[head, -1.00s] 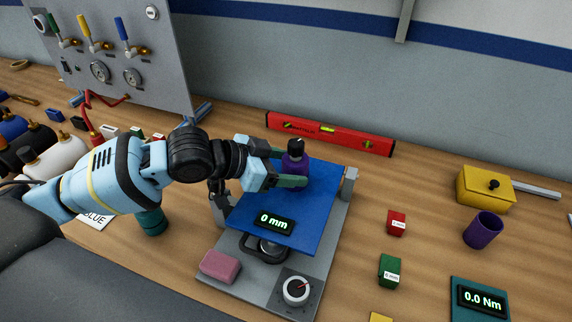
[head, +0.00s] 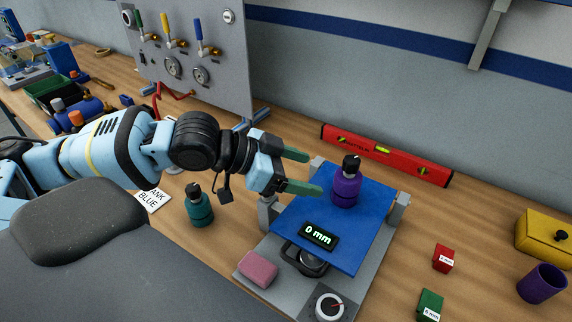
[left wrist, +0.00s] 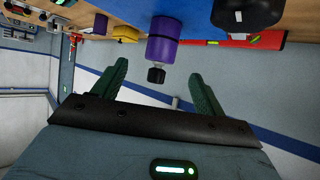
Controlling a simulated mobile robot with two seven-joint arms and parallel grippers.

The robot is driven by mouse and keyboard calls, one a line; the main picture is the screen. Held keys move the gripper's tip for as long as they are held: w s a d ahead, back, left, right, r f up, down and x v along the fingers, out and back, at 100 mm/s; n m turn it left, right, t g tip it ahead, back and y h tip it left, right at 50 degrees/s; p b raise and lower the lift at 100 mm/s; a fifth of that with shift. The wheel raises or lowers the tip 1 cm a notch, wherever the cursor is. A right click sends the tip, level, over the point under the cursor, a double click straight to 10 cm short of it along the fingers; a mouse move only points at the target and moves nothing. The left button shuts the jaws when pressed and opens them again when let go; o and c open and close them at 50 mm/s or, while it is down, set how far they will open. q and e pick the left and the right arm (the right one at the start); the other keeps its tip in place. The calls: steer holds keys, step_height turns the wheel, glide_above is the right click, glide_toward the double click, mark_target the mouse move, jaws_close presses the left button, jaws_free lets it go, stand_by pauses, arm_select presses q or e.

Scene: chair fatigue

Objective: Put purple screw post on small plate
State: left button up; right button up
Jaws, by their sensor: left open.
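The purple screw post (head: 346,185), a purple cylinder with a black knob on top, stands upright on the small blue plate (head: 366,235) near its back edge. It also shows in the left wrist view (left wrist: 162,47), ahead of the fingers. My left gripper (head: 308,172) is open and empty, just left of the post, with its green fingers apart from it. In the left wrist view the gripper (left wrist: 160,85) has the post's black knob between and beyond the fingertips. My right gripper is not in view.
A teal screw post (head: 198,207) stands left of the plate's grey stand. A red level (head: 386,154) lies behind the plate. A pink block (head: 258,268) sits at the stand's front left. A purple cup (head: 541,284) and yellow box (head: 545,235) are at the right.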

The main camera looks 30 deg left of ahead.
arm_select(q)
steer(key=shift+v, duration=1.7)
